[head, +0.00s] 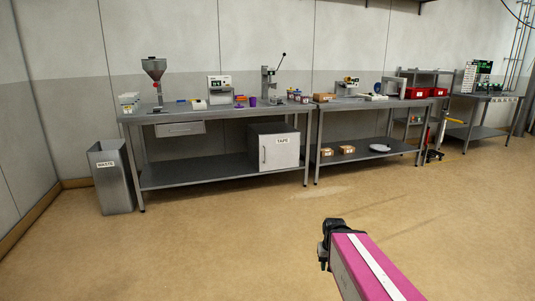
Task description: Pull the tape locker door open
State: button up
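The tape locker (279,151) is a light grey box on the lower shelf of the left workbench. Its front door (285,157) looks shut and carries a white label reading TAPE. A dark vertical handle (264,155) is at the door's left side. My arm is at the bottom right, pink with a white stripe. My gripper (329,243), at its dark end, is over the open floor, well in front of the locker and a little right of it. It touches nothing that I can see. Its fingers are too small and hidden to judge.
The left workbench (215,171) has legs beside the locker. A second bench (365,149) with boxes stands close on its right. A grey waste bin (111,178) is at the far left. The floor (230,240) before the benches is clear.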

aim_at(278, 152)
jog(key=i+j+z, duration=0.1)
jog(key=i+j, duration=0.25)
jog(key=i, duration=0.35)
jog(key=i+j, duration=0.4)
jog(key=i, duration=0.35)
jog(key=i+j+z, duration=0.15)
jog(key=i+j, duration=0.2)
jog(key=i, duration=0.35)
jog(key=i+j+z, duration=0.1)
jog(key=i+j, duration=0.4)
jog(key=i, duration=0.15)
jog(key=i+j, duration=0.5)
jog(key=i, duration=0.2)
jog(key=l+z, duration=0.05)
